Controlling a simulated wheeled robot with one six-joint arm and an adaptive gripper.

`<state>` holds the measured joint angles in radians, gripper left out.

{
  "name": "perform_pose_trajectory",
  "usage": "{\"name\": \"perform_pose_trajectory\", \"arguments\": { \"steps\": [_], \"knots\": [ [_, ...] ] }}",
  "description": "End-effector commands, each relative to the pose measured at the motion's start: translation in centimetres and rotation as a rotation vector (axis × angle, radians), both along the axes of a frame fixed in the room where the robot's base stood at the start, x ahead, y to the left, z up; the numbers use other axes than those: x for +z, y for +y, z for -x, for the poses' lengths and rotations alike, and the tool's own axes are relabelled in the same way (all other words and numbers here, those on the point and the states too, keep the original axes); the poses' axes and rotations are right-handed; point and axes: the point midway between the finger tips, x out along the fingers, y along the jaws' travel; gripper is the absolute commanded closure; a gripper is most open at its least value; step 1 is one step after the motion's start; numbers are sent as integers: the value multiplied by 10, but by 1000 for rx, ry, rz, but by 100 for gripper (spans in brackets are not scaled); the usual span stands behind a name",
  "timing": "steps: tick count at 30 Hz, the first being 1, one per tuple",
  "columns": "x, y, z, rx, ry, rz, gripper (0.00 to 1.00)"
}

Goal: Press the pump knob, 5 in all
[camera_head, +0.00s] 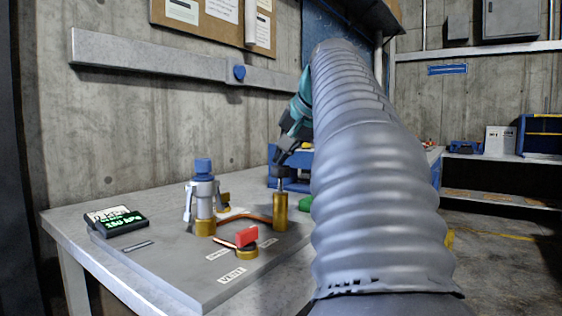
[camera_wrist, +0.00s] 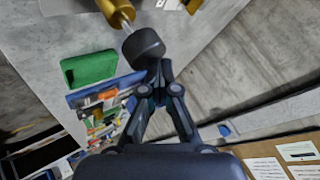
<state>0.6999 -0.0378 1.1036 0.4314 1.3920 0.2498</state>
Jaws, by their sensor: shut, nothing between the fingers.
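The pump knob is a dark round cap (camera_wrist: 143,43) on a thin bright rod above a brass cylinder (camera_wrist: 116,12) in the wrist view. In the head view the brass cylinder (camera_head: 280,212) stands upright on a grey base plate, and the dark knob (camera_head: 280,171) sits on its rod, apart from the cylinder's top. My gripper (camera_head: 283,156) is above the knob, tilted. In the wrist view the closed fingertips of my gripper (camera_wrist: 157,78) are right by the knob's edge. I cannot tell whether they touch it. Nothing is held.
Left of the pump on the plate stands a metal fitting with a blue cap (camera_head: 204,168). A red-handled valve (camera_head: 247,236) is in front, near a VENT label. A green-lit display (camera_head: 117,219) is at the left. A blue bin (camera_wrist: 100,97) and a green object (camera_wrist: 90,68) lie beyond the pump.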

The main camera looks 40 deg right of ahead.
Motion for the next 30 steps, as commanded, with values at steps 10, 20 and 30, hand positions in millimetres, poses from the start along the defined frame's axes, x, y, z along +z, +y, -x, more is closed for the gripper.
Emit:
{"name": "perform_pose_trajectory", "arguments": {
  "steps": [10,20,30],
  "knots": [
    [-5,0,0,0,3,-2,100],
    [-9,0,0,0,3,-2,100],
    [-13,0,0,0,4,-2,100]
  ]
}}
